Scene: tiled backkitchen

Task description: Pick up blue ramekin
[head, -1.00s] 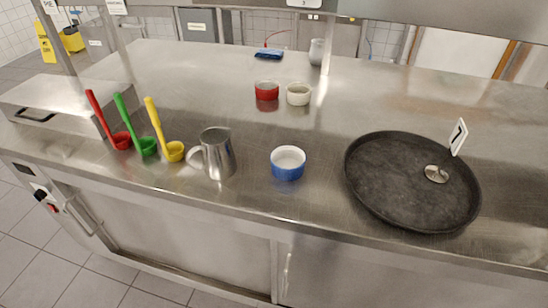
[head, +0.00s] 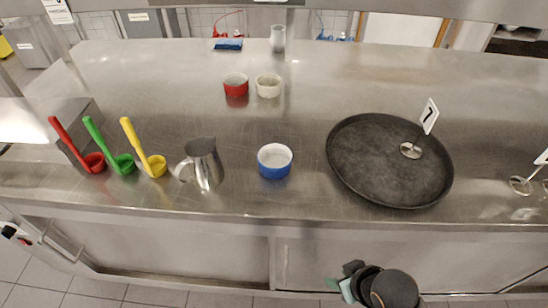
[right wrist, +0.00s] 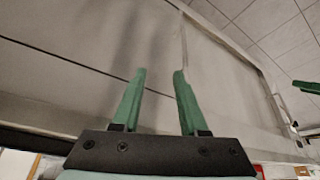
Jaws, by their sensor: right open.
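The blue ramekin (head: 274,161), white inside, stands upright and empty on the steel counter, between the metal jug (head: 205,164) and the black round tray (head: 345,176). My right gripper (head: 340,286) shows small at the bottom of the head view, in front of the counter and apart from the ramekin. In the right wrist view its two green fingers (right wrist: 156,100) are spread with nothing between them. The ramekin does not show in that view. My left gripper is not in the head view.
Red (head: 236,85) and white (head: 268,86) ramekins stand farther back. Red (head: 93,162), green (head: 123,163) and yellow (head: 156,166) ladles are at left. A number stand (head: 412,150) is on the tray. The counter's front edge (head: 250,215) lies between gripper and ramekin.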

